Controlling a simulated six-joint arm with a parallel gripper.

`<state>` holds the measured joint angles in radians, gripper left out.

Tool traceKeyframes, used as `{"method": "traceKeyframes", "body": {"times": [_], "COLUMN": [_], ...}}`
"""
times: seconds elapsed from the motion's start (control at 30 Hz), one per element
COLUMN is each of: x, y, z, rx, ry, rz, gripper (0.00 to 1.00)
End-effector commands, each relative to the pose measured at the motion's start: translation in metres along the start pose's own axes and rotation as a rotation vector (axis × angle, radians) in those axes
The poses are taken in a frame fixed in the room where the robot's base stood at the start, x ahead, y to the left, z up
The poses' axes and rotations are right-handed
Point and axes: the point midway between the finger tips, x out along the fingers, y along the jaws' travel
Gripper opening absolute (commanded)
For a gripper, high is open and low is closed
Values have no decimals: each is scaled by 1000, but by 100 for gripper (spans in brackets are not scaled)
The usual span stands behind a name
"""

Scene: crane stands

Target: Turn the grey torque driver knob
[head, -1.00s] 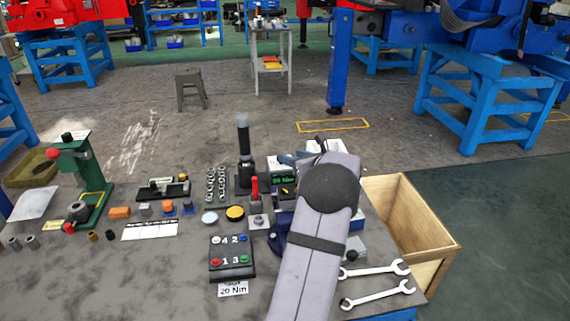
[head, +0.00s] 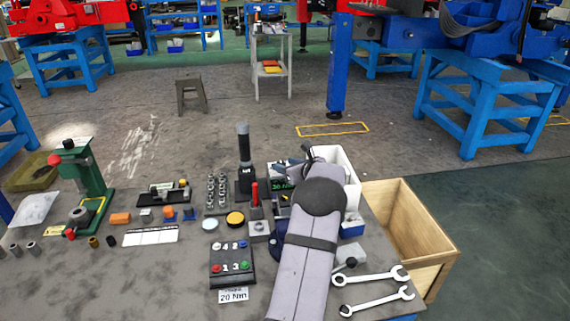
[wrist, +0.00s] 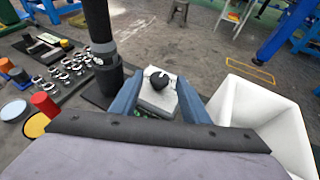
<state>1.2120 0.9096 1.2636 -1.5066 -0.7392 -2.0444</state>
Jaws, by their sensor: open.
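The torque driver stands upright in the head view as a black column with a grey knob (head: 242,128) on top. Its black shaft (wrist: 100,40) rises at the left of the wrist view, beside my left finger, with its top out of frame. My gripper (wrist: 160,78) is open and its two blue fingers are apart. Between them, in the picture, shows a black round knob (wrist: 159,80) on a light grey block; I cannot tell how far below the fingers it lies. In the head view my gripper (head: 306,152) is right of the driver, partly hidden by my arm.
A white bin (wrist: 262,100) is close on the right. Sockets (wrist: 75,65), a red-topped button (wrist: 44,104) and a yellow disc (head: 235,218) lie left. A numbered button panel (head: 231,262), two wrenches (head: 372,290) and a green press (head: 90,180) are on the bench.

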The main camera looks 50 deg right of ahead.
Motion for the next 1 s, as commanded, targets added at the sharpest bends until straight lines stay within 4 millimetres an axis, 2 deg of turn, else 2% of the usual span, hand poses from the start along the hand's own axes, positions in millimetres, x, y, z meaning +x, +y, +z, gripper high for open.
{"method": "traceKeyframes", "body": {"times": [0.4, 0.47, 0.57, 0.6, 1.0], "x": [7, 7, 7, 7, 9], "y": [0, 0, 0, 0, 2], "z": [0, 0, 0, 0, -2], "rx": [1, 1, 1, 1, 13], "ry": [-1, -1, 0, 0, -3], "rz": [0, 0, 0, 0, -38], "gripper": [42, 30, 6, 4, 4]}}
